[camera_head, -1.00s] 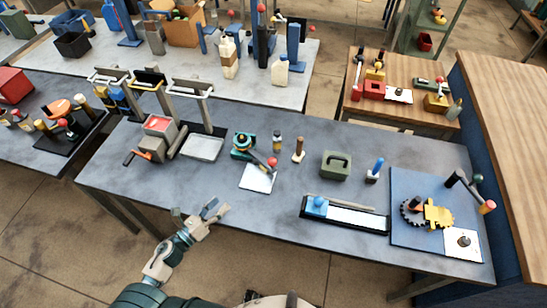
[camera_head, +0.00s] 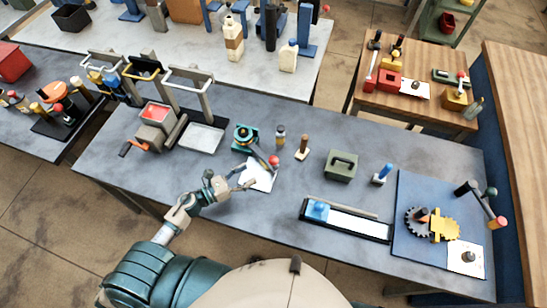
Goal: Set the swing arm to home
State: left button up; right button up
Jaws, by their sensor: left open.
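A teal device (camera_head: 246,138) stands near the middle of the table. A dark swing arm (camera_head: 261,155) reaches from it toward the lower right and ends in a red ball (camera_head: 273,161). The ball is over the upper right part of a white sheet (camera_head: 260,177). My left gripper (camera_head: 247,177) is open and empty at the left edge of the sheet, to the lower left of the red ball and apart from it. My right gripper is not in view.
A small bottle (camera_head: 280,136), wooden-handled tool (camera_head: 302,147), green case (camera_head: 341,165), long slide fixture (camera_head: 346,220) and blue board with gears (camera_head: 404,250) stand right. The table's front left is clear.

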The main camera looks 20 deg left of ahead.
aim_at(273, 160)
pick_arm(q)
jog(key=p+x, duration=0.2)
jog(key=x, duration=0.8)
jog(key=shift+w, duration=0.3)
jog(key=shift+w+d+f, duration=0.1)
jog(key=shift+w+d, duration=0.2)
jog(key=shift+d, duration=0.05)
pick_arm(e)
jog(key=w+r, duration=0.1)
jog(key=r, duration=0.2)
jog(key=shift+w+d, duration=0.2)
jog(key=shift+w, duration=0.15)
pick_arm(q)
grip_shut()
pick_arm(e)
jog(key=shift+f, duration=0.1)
